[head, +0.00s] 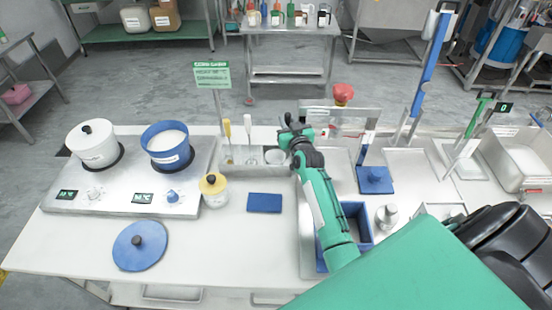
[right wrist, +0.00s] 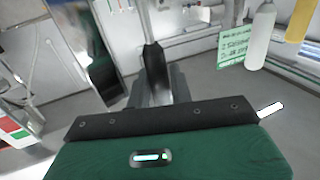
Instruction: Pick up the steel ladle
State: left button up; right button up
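My right gripper (head: 286,129) reaches over the steel utensil holder (head: 240,159) at the back of the table. The steel ladle cannot be made out for certain in the head view; a round pale metal shape (head: 275,156) lies just below the gripper, at the holder's right end. In the right wrist view, a thin grey metal strip (right wrist: 146,20) runs up from the dark fingers (right wrist: 156,72), possibly a handle. My left gripper is not in view.
Yellow (head: 228,138) and white (head: 248,136) utensils stand in the holder. A green sign (head: 212,75) rises behind it. Nearby are a yellow-lidded jar (head: 213,188), a blue pot (head: 166,153), a white pot (head: 93,150) and a blue pad (head: 264,203).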

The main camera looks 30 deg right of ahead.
grip_shut()
jog(key=shift+r, duration=0.1)
